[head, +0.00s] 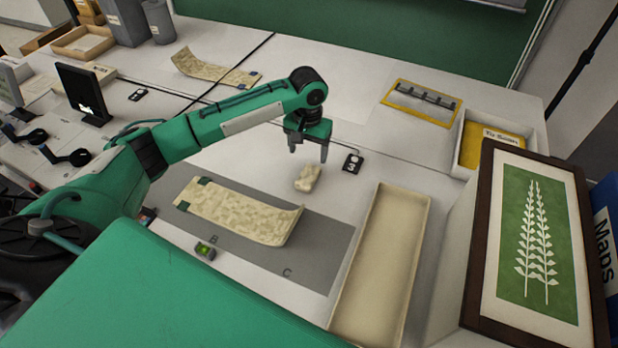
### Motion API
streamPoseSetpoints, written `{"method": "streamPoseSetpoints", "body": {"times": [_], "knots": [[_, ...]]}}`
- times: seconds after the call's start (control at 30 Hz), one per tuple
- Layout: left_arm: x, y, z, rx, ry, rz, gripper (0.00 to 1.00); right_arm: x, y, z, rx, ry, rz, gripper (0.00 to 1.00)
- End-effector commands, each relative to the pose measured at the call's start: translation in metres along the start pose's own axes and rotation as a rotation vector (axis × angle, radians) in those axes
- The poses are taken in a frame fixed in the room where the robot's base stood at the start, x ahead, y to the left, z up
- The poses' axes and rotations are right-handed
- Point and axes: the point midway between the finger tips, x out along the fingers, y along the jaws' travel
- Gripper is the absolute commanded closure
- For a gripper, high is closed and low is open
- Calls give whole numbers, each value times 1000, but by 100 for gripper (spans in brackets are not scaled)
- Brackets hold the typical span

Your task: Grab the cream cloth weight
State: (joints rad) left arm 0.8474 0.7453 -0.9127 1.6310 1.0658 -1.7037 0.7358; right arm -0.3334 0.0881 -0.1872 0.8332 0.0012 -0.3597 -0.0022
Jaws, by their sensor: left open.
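The cream cloth weight (308,178) is a small, lumpy, pale bundle. It lies on the white table, just behind the grey mat and left of the long cream tray. My left gripper (308,156) is above it, pointing down, with its fingers apart and nothing between them. A gap shows between the fingertips and the weight in this view. The exact height above it cannot be told. My right gripper is not in view.
A curled patterned strip (240,212) lies on the grey mat (318,250). The long cream tray (418,215) is to the right. A black marker numbered 3 (352,163) stands close to the gripper. A framed fern picture (484,230) and a yellow-lined box (463,158) are further right.

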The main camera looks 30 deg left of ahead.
Motion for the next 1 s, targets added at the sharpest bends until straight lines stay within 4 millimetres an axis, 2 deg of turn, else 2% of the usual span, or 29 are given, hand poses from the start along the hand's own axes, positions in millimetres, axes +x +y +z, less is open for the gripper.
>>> {"method": "streamPoseSetpoints", "body": {"times": [0.1, 0.2, 0.47, 0.7, 0.8, 1.0], "knots": [[24, 0, 1, 0, -4, -1, 29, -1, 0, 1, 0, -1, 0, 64], [38, 0, 0, 1, -2, -1, 29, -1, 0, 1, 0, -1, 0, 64], [58, 0, 0, 1, -2, 0, 29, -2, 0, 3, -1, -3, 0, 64], [93, 0, -1, 1, 0, 0, 29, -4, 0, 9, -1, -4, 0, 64], [99, 0, 0, 1, 0, -1, 29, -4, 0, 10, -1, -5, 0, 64], [100, 0, 0, 2, 0, 0, 29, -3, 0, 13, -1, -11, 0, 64]]}}
